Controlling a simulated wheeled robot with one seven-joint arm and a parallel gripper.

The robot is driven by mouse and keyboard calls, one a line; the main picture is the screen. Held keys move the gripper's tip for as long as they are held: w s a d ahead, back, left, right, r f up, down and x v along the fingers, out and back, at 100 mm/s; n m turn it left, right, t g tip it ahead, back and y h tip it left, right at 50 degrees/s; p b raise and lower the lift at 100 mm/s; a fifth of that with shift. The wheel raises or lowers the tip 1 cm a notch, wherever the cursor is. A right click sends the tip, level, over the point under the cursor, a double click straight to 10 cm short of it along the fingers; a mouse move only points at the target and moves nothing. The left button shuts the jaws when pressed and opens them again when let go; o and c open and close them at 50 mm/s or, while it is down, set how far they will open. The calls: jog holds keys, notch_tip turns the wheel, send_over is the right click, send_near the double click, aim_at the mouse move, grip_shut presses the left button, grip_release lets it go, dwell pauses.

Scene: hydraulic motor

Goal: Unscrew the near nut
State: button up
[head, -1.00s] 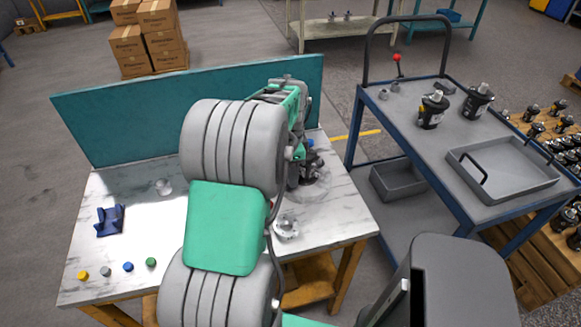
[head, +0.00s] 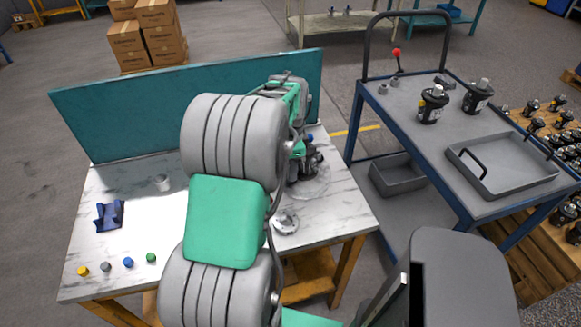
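A dark motor part (head: 312,162) shows at the right rear of the marble-topped table (head: 345,208), just right of my arm. It stands over a round, pale, see-through base (head: 310,183). My arm covers much of this area. The far end of my arm, in green and grey, reaches down beside the motor part. My gripper's fingers are hidden behind the arm, so I cannot see whether they are open or touching anything. I cannot make out the near nut. A silver round flange (head: 285,221) lies on the table near its right front.
A blue holder (head: 109,215), a small clear cup (head: 162,183) and several coloured caps (head: 128,263) are on the table's left. A teal panel (head: 130,110) closes the back. The cart (head: 410,140) at right carries two motors (head: 432,105) and a grey tray (head: 500,165).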

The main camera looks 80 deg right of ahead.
grip_shut()
jog(key=shift+r+n, duration=0.1)
jog(key=shift+n, duration=0.6)
jog(key=n+p, duration=0.1)
jog(key=n, duration=0.2)
jog(key=shift+n, duration=0.6)
